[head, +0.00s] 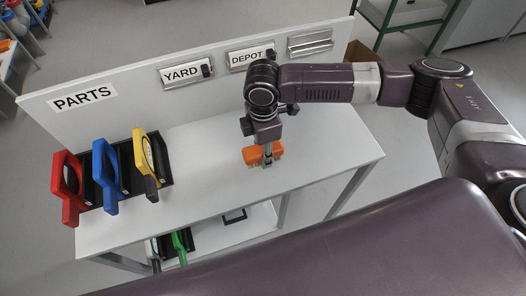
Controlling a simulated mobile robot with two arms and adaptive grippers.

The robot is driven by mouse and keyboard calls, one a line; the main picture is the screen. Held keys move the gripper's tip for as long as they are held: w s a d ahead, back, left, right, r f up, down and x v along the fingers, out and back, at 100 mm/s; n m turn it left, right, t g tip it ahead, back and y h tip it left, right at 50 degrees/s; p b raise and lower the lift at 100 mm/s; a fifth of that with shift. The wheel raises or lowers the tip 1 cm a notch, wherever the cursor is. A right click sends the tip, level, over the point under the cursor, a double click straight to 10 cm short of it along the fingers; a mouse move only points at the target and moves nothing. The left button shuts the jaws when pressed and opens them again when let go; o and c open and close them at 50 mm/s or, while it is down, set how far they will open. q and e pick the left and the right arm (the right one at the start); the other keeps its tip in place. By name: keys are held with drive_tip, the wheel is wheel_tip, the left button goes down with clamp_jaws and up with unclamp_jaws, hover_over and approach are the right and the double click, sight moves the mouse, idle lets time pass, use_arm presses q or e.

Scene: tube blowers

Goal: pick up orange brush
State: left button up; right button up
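The orange brush (252,155) is at the middle of the white table, with pale bristles at its right side. My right gripper (267,160) points down at the brush from above, its fingers overlapping the brush's middle. The fingers look close together, but I cannot tell whether they are closed on the brush. They hide part of it. I cannot tell whether the brush rests on the tabletop or is slightly above it. My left gripper is not in view.
Red (70,190), blue (106,175) and yellow (145,160) tube blowers stand in black holders at the table's left. A back panel (120,118) carries PARTS, YARD and DEPOT labels. A lower shelf holds a green-handled item (180,245). The tabletop's right side is clear.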

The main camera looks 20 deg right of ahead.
wheel_tip(320, 180, up, 20)
drive_tip(key=b, duration=0.1)
drive_tip(key=shift+b, duration=0.35)
